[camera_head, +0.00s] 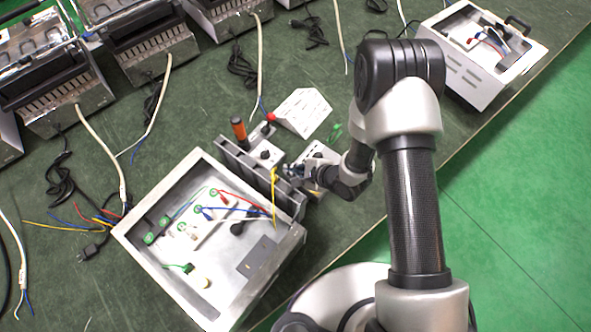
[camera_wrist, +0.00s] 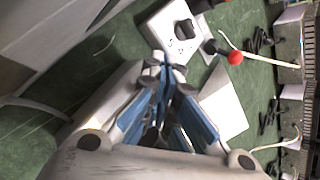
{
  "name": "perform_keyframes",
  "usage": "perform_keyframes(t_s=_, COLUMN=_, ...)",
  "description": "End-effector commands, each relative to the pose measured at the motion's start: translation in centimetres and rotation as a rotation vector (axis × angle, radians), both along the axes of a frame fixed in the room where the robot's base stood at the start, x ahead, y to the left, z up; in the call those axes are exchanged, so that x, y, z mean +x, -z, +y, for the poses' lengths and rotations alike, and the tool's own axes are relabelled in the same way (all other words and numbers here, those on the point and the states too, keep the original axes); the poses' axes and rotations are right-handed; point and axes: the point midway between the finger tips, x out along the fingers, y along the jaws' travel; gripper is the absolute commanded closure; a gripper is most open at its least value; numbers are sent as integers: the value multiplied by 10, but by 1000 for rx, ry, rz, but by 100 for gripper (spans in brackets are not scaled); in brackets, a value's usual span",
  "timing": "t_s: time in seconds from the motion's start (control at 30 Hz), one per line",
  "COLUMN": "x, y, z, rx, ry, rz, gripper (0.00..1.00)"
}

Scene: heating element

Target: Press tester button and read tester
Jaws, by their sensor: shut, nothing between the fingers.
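My gripper (camera_head: 291,172) is shut and empty, its blue-padded fingers (camera_wrist: 163,72) together in the wrist view. It is beside the open metal box and close to a small white box with a black knob (camera_head: 265,156), which also shows just beyond the fingertips in the wrist view (camera_wrist: 172,38). A red ball-topped piece (camera_head: 270,117) stands behind that box; the wrist view shows it too (camera_wrist: 235,57). Another white box (camera_head: 317,158) is partly hidden by my arm. I cannot tell which of these is the tester. No reading is legible.
The open metal box (camera_head: 130,236) holds several coloured wires and green terminals. A sloped white panel (camera_head: 303,111) and an orange-handled tool (camera_head: 239,130) stand behind. Several heaters (camera_head: 150,45) with loose cables line the back of the green table. Another open box (camera_head: 470,75) stands at the right.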

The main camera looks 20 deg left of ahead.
Motion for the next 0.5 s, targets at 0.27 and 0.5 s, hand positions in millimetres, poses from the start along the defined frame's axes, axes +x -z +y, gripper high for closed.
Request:
perform_keyframes(t_s=0.27, x=0, y=-16, z=0, rx=0, ry=0, rz=0, gripper=100)
perform_keyframes(t_s=0.5, x=0, y=-15, z=0, rx=0, ry=0, rz=0, gripper=100)
